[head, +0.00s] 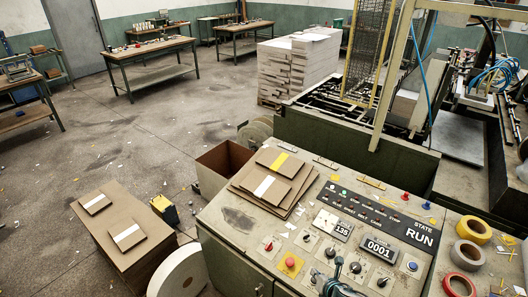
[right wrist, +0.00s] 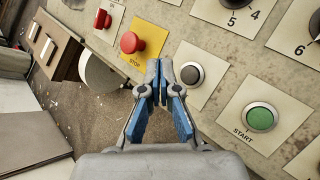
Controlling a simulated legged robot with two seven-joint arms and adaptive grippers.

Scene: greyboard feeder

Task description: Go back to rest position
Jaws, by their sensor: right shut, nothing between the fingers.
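My right gripper (head: 337,266) is at the bottom of the head view, low over the front of the machine's control panel (head: 232,240). In the right wrist view its blue-padded fingers (right wrist: 166,88) are closed together and empty. The fingertips appear beside a black button (right wrist: 191,74), between the red STOP button (right wrist: 131,42) on its yellow plate and the green START button (right wrist: 260,117); I cannot tell the gap to the panel. The panel display (head: 420,234) reads STATE RUN. My left gripper is not in view.
Greyboard sheets (head: 245,184) with banded bundles lie on the panel's back left. Tape rolls (head: 474,230) lie at the right. A board stack (head: 120,235) and a white roll (head: 180,272) stand left of the machine. Open floor (head: 110,145) lies beyond, before the workbenches.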

